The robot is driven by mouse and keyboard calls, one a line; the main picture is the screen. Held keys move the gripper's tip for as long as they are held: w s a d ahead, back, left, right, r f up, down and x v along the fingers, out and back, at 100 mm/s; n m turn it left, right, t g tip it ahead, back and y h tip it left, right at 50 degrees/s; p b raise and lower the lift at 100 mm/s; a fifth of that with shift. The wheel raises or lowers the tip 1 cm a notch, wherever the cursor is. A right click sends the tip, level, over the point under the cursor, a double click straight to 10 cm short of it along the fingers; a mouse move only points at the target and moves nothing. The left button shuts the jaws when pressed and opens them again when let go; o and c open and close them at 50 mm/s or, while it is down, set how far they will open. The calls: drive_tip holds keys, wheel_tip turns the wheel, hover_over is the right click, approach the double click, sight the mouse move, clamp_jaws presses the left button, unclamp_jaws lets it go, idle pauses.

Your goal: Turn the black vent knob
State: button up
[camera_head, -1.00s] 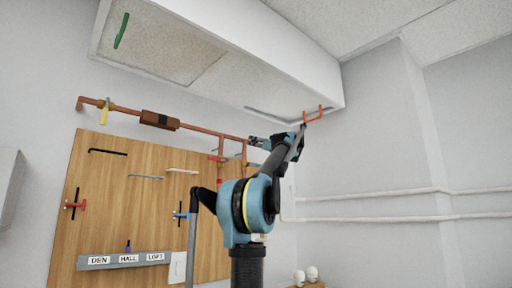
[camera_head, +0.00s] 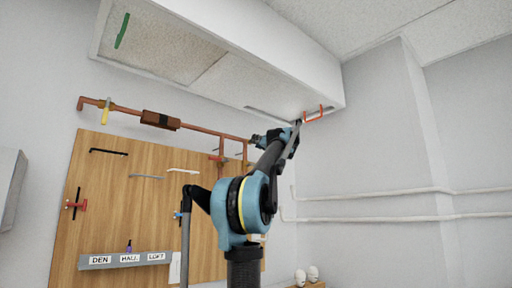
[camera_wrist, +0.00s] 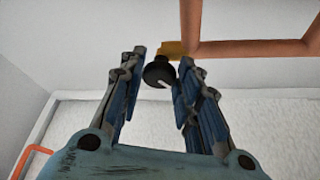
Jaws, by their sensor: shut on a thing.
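The black vent knob (camera_wrist: 158,72), round with a pale pointer mark, shows in the wrist view between my fingertips. It sits beside a brass fitting on a copper pipe. My gripper (camera_wrist: 162,68) is shut on the knob, one finger on each side; the right finger overlaps its edge. In the head view my gripper (camera_head: 257,140) is up by the right end of the copper pipework, below the ceiling duct. The knob cannot be made out there.
Copper pipe (camera_head: 200,129) runs along the top of a wooden board (camera_head: 125,205). The duct (camera_head: 230,72) hangs close above my gripper, with an orange handle (camera_head: 313,116) near its right end.

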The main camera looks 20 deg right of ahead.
drive_tip(key=m+h, duration=0.1)
drive_tip(key=m, duration=0.2)
drive_tip(key=m+g+h, duration=0.1)
drive_tip(key=m+h, duration=0.1)
drive_tip(key=m, duration=0.1)
drive_tip(key=m+h, duration=0.1)
drive_tip(key=m, duration=0.3)
drive_tip(key=shift+s+a+r+g+h, duration=0.1)
drive_tip(key=shift+a+r+g+h, duration=0.1)
drive_tip(key=shift+a+g+h, duration=0.1)
drive_tip(key=shift+m, duration=0.4)
drive_tip(key=o, duration=1)
drive_tip(key=shift+d, duration=0.1)
drive_tip(key=shift+o, duration=0.2)
drive_tip(key=s+f, duration=0.2)
drive_tip(key=s, duration=0.9)
drive_tip(key=shift+s, duration=0.3)
